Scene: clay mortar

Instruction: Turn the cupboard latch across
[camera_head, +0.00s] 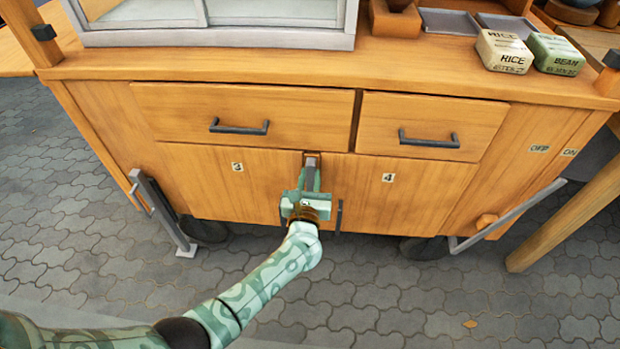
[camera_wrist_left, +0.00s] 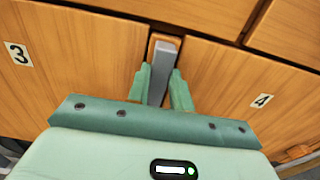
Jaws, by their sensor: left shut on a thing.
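The cupboard latch (camera_head: 311,162) is a grey bar at the seam between door 3 (camera_head: 205,180) and door 4 (camera_head: 405,195). In the left wrist view the latch (camera_wrist_left: 161,66) stands upright on a small wooden block. My left gripper (camera_head: 308,180) is at the latch, and its two green fingers in the left wrist view (camera_wrist_left: 160,85) lie on either side of the bar, shut on it. The gripper hides the lower part of the latch in the head view. My right gripper is in neither view.
Two drawers with dark handles (camera_head: 239,128) (camera_head: 429,140) sit above the doors. Rice (camera_head: 503,52) and bean (camera_head: 555,54) boxes stand on the top at the right. A grey metal bar (camera_head: 508,215) sticks out at the lower right. Paved floor lies in front.

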